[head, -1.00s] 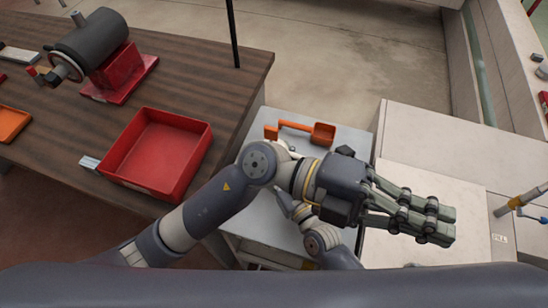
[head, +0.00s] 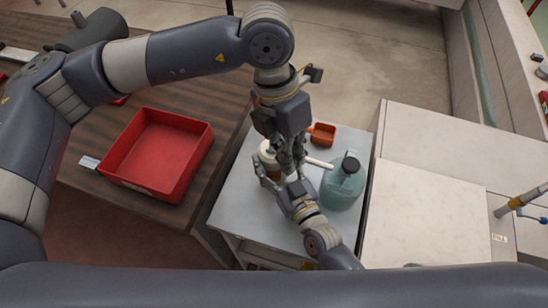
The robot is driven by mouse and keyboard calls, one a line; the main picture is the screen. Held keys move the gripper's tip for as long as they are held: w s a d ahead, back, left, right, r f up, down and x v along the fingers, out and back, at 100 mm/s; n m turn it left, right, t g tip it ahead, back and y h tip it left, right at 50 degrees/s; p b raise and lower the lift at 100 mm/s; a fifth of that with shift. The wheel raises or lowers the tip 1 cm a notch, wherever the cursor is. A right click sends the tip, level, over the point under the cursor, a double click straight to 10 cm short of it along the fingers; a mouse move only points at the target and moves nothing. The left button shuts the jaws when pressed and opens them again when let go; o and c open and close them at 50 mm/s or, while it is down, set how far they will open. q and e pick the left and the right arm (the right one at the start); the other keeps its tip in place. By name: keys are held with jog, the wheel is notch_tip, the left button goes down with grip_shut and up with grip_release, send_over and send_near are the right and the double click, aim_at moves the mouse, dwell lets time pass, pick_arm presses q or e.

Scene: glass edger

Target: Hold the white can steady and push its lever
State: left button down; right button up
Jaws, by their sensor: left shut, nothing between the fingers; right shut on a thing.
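The white can (head: 267,153) stands on the grey table (head: 238,195), mostly hidden behind my grippers. My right gripper (head: 270,175) reaches up from the bottom and is shut on the can. My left gripper (head: 290,167) points down from above, just right of the can, with its fingers shut and empty. A thin white bar (head: 320,164) sticks out to the right beside the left fingers; I cannot tell whether it is the can's lever or a spout. Whether the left fingers touch the can or its lever is hidden.
A teal jug with a black cap (head: 342,186) stands on the same table, close to the right of the grippers. An orange scoop (head: 323,134) lies behind. A red tray (head: 160,150) sits on the wooden bench at left. White cabinets stand at right.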

pick_arm(q)
jog(key=w+a+r+t+y, duration=0.2)
jog(key=w+a+r, duration=0.1)
jog(key=w+a, duration=0.2)
notch_tip(320, 180, down, 7)
jog(key=shift+r, duration=0.15)
jog(key=shift+w+d, duration=0.25)
jog(key=shift+w, duration=0.7)
dwell(1.3)
jog(key=shift+s, duration=0.1)
jog(key=shift+s+a, duration=0.2)
jog(key=shift+s, duration=0.35)
jog(key=shift+s+a, duration=0.2)
jog(key=shift+s, duration=0.3)
jog(key=shift+w+d, duration=0.2)
jog(key=shift+w, duration=0.3)
jog(key=shift+w+d, duration=0.15)
jog(key=shift+w, duration=0.35)
dwell(0.5)
jog(key=shift+s+a, duration=0.2)
jog(key=shift+s, duration=0.3)
jog(key=shift+s+a, duration=0.15)
jog(key=shift+s, duration=0.35)
